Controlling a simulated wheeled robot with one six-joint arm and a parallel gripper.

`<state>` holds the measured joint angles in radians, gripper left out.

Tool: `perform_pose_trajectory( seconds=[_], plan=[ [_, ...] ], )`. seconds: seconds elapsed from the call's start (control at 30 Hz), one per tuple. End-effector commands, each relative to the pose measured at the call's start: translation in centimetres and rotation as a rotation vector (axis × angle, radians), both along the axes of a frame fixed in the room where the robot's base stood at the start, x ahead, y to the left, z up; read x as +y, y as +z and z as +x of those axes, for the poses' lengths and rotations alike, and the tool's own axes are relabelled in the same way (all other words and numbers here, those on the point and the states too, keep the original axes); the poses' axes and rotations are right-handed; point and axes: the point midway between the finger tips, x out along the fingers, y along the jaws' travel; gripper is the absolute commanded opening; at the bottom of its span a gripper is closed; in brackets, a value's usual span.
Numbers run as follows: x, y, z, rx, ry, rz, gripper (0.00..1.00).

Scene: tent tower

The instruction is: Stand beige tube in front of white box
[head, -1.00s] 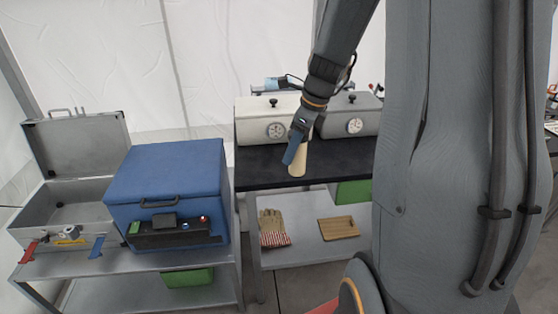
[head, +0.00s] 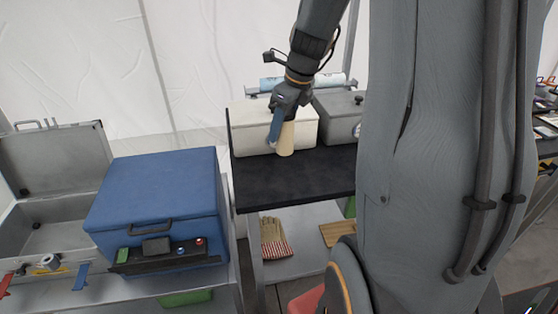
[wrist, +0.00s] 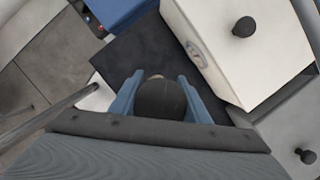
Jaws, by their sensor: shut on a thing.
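The beige tube (head: 286,139) is upright in my gripper (head: 279,134), in front of the white box (head: 248,132) on the black tabletop. My gripper's blue fingers are shut on it. In the head view the tube overlaps the front face of the white box; I cannot tell whether its lower end touches the tabletop. In the wrist view my gripper (wrist: 164,92) shows its two blue fingers, and the tube is mostly hidden behind a dark round part.
A grey box (head: 338,112) stands right of the white box. The black tabletop (head: 285,187) is clear in front of both. A blue case (head: 160,195) stands on a lower bench to the left, with an open metal case behind it. Gloves (head: 274,238) lie on the shelf below.

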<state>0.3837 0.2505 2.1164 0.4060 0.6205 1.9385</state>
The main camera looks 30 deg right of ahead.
Motion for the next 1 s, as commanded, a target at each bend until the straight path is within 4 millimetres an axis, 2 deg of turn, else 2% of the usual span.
perform_pose_trajectory(
  seconds=[0.1, 0.2, 0.43, 0.63, 1.0],
  plan=[
    [0.1, -2.4, -0.2, 0.006, 0.000, 0.003, 0.17],
    [0.0, -3.8, -0.2, 0.005, 0.000, 0.001, 0.17],
    [0.0, -5.5, -0.1, 0.002, -0.001, 0.000, 0.17],
    [0.1, -8.2, -0.2, 0.005, -0.001, 0.001, 0.17],
    [0.0, -8.8, -0.1, 0.002, 0.000, -0.001, 0.17]
  ],
)
